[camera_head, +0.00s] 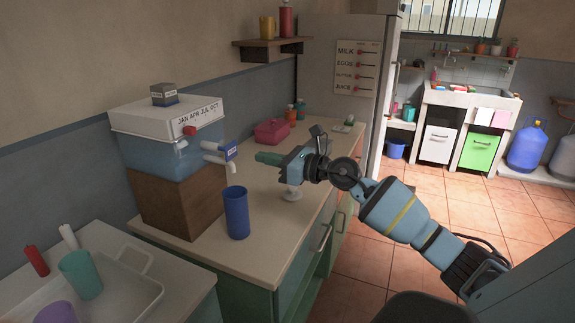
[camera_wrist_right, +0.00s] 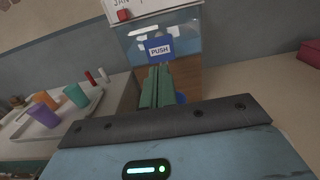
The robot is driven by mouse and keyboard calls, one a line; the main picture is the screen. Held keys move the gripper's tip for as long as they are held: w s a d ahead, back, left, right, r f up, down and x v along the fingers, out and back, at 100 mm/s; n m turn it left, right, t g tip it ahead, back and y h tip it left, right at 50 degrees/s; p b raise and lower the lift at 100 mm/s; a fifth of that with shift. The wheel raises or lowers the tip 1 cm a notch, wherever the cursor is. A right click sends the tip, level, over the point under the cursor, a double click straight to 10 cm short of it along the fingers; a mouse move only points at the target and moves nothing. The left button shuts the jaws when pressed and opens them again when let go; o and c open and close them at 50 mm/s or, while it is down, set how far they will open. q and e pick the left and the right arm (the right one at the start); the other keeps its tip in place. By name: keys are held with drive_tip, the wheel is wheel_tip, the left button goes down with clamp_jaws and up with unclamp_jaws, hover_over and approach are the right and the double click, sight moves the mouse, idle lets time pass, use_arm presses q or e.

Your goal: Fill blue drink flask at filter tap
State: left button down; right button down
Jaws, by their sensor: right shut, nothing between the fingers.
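The blue drink flask (camera_head: 237,215) stands upright on the counter, its open rim just below the white spout of the filter tap (camera_head: 215,155). I cannot see whether it holds water. The tap has a blue push tab (camera_head: 230,153), which reads PUSH in the wrist view (camera_wrist_right: 159,49). My right gripper (camera_head: 258,157) is shut and empty, its green fingers pointing at the tab from the right, apart from it in the head view. In the wrist view the fingers (camera_wrist_right: 157,72) hide most of the flask; a blue sliver (camera_wrist_right: 181,98) shows beside them. My left gripper is out of view.
The water filter tank (camera_head: 165,150) sits on a wooden block (camera_head: 175,205) against the wall. A tray (camera_head: 140,290) with cups is at the lower left. A pink box (camera_head: 272,132) and small bottles stand farther back. Counter right of the flask is mostly clear.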

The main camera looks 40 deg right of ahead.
drive_tip(key=shift+b+v, duration=0.45)
drive_tip(key=shift+v, duration=2.15)
drive_tip(key=shift+s, duration=0.1)
